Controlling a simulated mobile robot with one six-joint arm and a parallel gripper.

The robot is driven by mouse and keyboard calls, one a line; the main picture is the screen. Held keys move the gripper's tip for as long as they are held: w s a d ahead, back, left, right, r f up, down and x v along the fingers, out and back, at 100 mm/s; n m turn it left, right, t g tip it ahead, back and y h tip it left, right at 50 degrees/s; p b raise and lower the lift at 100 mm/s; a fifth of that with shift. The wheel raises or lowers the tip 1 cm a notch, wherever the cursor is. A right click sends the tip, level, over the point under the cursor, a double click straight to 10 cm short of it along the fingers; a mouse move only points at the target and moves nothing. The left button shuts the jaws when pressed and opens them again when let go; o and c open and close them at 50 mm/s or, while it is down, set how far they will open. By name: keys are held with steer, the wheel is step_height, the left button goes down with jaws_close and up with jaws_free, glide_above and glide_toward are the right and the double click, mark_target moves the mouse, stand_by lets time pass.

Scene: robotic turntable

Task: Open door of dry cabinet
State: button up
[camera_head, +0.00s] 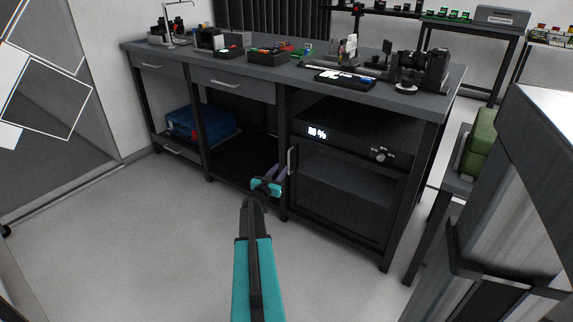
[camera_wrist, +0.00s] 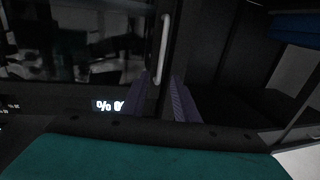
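The dry cabinet (camera_head: 345,190) sits under the right end of the workbench, with a dark glass door (camera_head: 342,205) that looks shut. Its upright light-grey bar handle (camera_head: 291,161) is at the door's left edge. My gripper (camera_head: 280,174) is in front of that edge, close to the handle. In the turned-over wrist view, the handle (camera_wrist: 164,45) appears between the two purple fingers of my gripper (camera_wrist: 162,88). The fingers are apart, and I see no finger pressed on the bar. A lit percent readout (camera_head: 317,132) shows above the door.
The workbench (camera_head: 448,100) carries a camera, trays and tools. A blue case (camera_head: 200,122) lies on the shelf left of the cabinet. A side table with a green object (camera_head: 482,140) stands at the right. The floor (camera_head: 340,275) before the cabinet door is clear.

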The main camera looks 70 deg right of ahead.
steer(key=shift+s+d+b, duration=0.2)
steer(key=shift+d+b, duration=0.7)
steer(key=shift+d, duration=2.85)
jaws_close()
